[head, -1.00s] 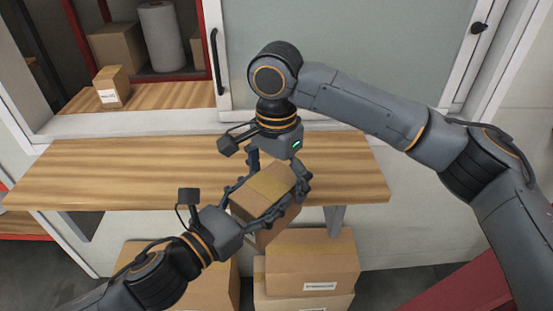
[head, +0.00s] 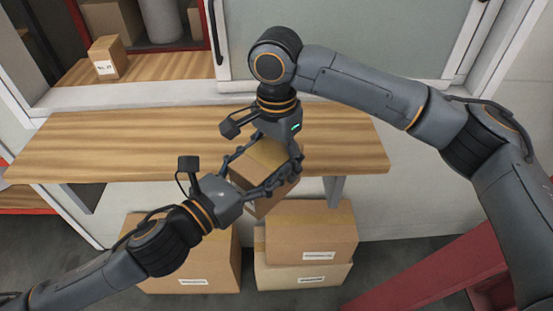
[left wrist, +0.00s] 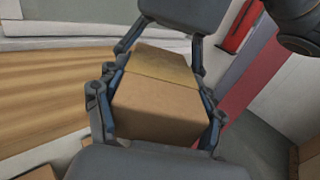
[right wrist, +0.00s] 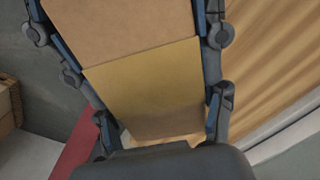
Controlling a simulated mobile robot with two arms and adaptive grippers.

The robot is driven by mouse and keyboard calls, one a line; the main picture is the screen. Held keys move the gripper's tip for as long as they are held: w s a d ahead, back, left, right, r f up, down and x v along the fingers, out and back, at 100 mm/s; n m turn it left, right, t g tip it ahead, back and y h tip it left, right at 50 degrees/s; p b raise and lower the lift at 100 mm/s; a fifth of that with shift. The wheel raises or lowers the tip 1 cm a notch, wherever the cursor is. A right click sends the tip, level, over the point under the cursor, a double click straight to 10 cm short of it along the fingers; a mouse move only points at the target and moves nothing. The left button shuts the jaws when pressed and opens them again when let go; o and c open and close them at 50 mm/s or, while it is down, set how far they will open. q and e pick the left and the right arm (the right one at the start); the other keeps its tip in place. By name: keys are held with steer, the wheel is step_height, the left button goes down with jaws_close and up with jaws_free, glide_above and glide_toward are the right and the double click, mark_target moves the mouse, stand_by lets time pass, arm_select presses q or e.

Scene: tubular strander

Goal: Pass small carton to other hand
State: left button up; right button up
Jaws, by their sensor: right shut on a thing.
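The small carton (head: 256,177) is a brown box with a yellowish tape band, held tilted in the air in front of the wooden counter. My right gripper (head: 276,150) comes from above and is shut on it. My left gripper (head: 262,170) reaches in from the lower left, its fingers open on either side of the carton, close to its faces. In the left wrist view the carton (left wrist: 160,108) lies between my left fingers, with the right gripper's fingers at its far end. In the right wrist view the carton (right wrist: 145,90) fills the space between my right fingers.
The wooden counter (head: 120,150) is bare. Larger cartons (head: 312,240) stand on the floor below. A red part (head: 420,280) is at lower right.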

arm_select(q)
steer(key=o, duration=0.5)
steer(key=shift+s+r, duration=0.1)
steer(key=shift+c, duration=0.2)
